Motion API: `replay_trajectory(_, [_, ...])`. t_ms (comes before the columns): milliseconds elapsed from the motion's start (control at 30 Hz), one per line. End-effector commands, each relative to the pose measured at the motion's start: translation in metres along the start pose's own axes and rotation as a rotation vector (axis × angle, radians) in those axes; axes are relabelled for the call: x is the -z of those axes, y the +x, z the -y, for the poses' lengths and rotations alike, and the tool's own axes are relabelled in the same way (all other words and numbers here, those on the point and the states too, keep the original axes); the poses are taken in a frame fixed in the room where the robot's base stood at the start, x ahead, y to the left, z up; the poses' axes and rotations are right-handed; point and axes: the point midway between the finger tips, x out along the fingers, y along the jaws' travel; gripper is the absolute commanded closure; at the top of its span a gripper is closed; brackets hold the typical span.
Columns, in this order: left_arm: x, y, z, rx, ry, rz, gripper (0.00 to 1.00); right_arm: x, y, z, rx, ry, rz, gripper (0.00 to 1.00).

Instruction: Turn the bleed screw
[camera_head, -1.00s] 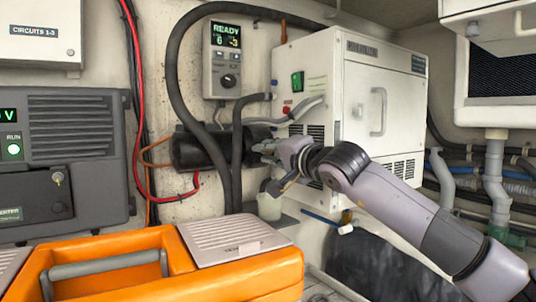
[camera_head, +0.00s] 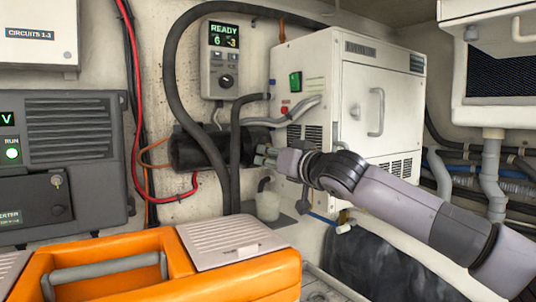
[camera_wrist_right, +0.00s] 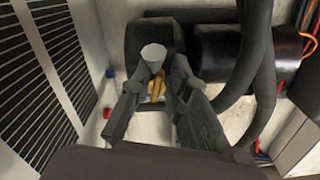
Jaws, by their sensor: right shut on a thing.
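A bleed screw (camera_wrist_right: 157,88) shows in the right wrist view as a small brass piece with a pale round top, in front of a dark block at the end of the black cylinder (camera_wrist_right: 222,52). My right gripper (camera_wrist_right: 156,80) has its two fingers on either side of this piece and is shut on it. In the head view my right gripper (camera_head: 262,155) is at the right end of the black cylinder (camera_head: 196,148). The screw cannot be made out there. My left gripper is not in view.
A white cabinet (camera_head: 352,85) stands close behind my right arm. Thick dark hoses (camera_head: 236,155) run beside the cylinder. A translucent jar (camera_head: 268,205) sits below the gripper. An orange toolbox (camera_head: 150,270) fills the front left.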

Motion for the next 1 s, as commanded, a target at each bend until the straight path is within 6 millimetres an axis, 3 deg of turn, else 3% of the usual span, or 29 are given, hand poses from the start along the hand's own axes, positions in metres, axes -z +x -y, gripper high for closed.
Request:
replay_trajectory(400, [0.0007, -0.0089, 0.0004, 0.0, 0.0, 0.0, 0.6, 0.0002, -0.0001, -0.0041, -0.003, -0.229, 0.002, 1.0])
replay_trajectory(1000, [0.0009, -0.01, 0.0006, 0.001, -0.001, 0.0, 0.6, 0.0009, -0.0002, -0.0045, -0.002, -0.276, 0.0, 1.0])
